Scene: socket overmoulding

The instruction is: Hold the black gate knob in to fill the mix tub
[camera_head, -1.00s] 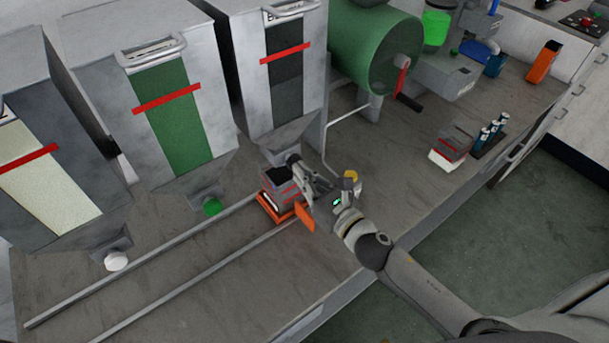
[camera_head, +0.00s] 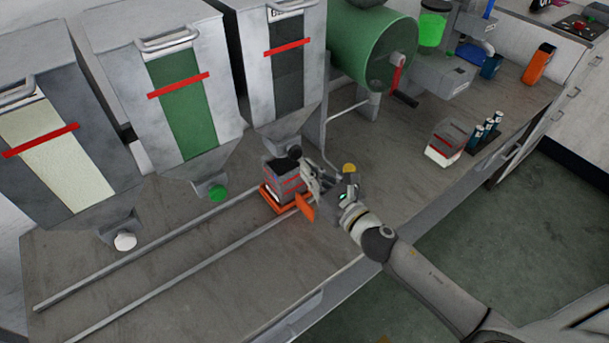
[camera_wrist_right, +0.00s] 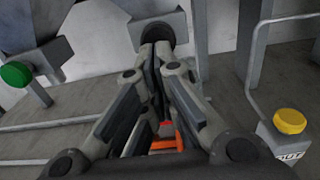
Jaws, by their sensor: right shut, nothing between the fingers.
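The black gate knob (camera_head: 294,152) sits at the bottom outlet of the hopper with the dark window. It also shows in the right wrist view (camera_wrist_right: 157,31), just beyond my fingertips. My right gripper (camera_head: 306,168) is shut and empty, pointing at the knob from the front. I cannot tell whether the fingertips touch it. The mix tub (camera_head: 288,186), grey with red lines, stands on an orange carriage (camera_head: 271,199) under this outlet, partly behind my gripper. Dark material shows at its top. My left gripper is not in view.
Green (camera_head: 217,192) and white (camera_head: 125,241) knobs sit on the neighbouring hoppers to the left. Two rails (camera_head: 165,240) run along the bench. A yellow knob (camera_wrist_right: 289,121) is right of my gripper. A green drum (camera_head: 375,45) and another tub (camera_head: 444,145) stand farther right.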

